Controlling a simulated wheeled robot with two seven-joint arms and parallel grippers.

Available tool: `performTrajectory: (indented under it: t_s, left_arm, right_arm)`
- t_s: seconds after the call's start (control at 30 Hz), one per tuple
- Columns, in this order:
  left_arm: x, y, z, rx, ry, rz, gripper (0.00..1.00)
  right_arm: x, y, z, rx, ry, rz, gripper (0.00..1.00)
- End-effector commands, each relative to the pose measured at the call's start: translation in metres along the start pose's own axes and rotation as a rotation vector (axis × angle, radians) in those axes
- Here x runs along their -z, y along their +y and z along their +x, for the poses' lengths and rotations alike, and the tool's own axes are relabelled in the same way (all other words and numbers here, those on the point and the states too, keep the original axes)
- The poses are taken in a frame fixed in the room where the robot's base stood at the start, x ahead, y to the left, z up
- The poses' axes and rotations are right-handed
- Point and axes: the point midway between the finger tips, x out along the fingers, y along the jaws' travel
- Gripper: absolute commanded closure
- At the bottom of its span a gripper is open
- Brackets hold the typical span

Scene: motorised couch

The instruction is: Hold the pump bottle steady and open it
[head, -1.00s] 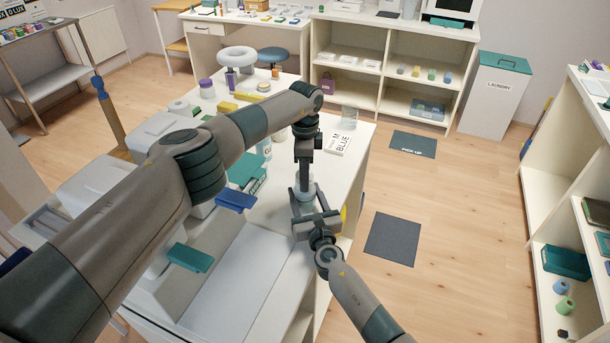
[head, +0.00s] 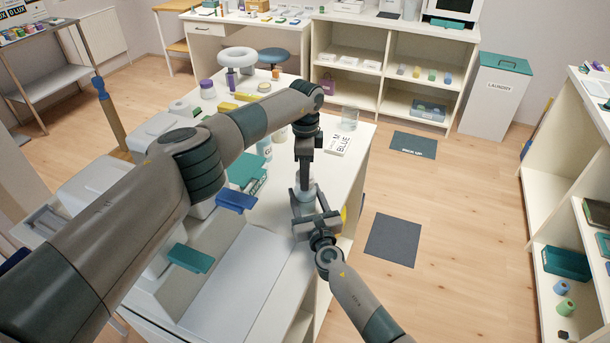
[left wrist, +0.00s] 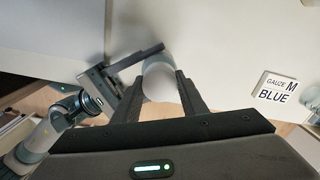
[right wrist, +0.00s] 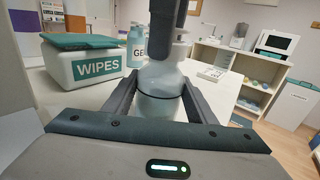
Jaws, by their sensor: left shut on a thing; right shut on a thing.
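The pump bottle (right wrist: 160,105) is pale, translucent and upright in the right wrist view, between the fingers of my right gripper (right wrist: 158,100). That gripper is shut on its body. My left gripper (head: 304,176) comes down from above and is shut on the bottle's top. In the right wrist view its dark fingers hide the pump head. In the left wrist view the round pale bottle top (left wrist: 158,82) sits between the left fingers. In the head view the bottle (head: 305,194) is mostly hidden by both grippers, so I cannot tell whether the top has turned.
The bottle is near the white table's right edge. A gauze box (head: 341,143) and a clear jar (head: 349,117) stand behind it. A wipes box (right wrist: 85,62) and a gel bottle (right wrist: 136,45) stand nearby. The floor right of the table is open.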

Motion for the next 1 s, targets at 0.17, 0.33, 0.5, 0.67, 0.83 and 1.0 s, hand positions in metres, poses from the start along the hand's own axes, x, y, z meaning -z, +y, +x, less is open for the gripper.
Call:
performTrajectory:
  t_s: [0.17, 0.33, 0.5, 0.67, 0.83, 1.0]
  left_arm:
    - [-0.001, -0.001, -0.006, 0.002, 0.000, -0.001, 0.88]
    - [0.000, 0.000, -0.011, 0.001, 0.000, 0.000, 0.88]
    - [0.000, 0.000, -0.015, 0.000, 0.000, 0.000, 0.88]
    - [0.000, 0.000, -0.016, 0.000, 0.000, -0.001, 0.88]
    - [0.000, 0.000, -0.016, 0.000, 0.000, 0.000, 0.88]
    - [0.000, 0.000, -0.018, 0.000, 0.000, 0.000, 0.88]
  right_arm:
    - [0.000, 0.000, 0.000, 0.000, 0.000, 0.000, 1.00]
    - [0.000, 0.000, 0.000, 0.000, 0.000, 0.000, 1.00]
    - [0.000, 0.000, 0.000, 0.000, 0.000, 0.000, 1.00]
    - [0.000, 0.000, 0.000, 0.000, 0.000, 0.000, 1.00]
    - [0.000, 0.000, 0.000, 0.000, 0.000, 0.000, 1.00]
    - [0.000, 0.000, 0.000, 0.000, 0.000, 0.000, 1.00]
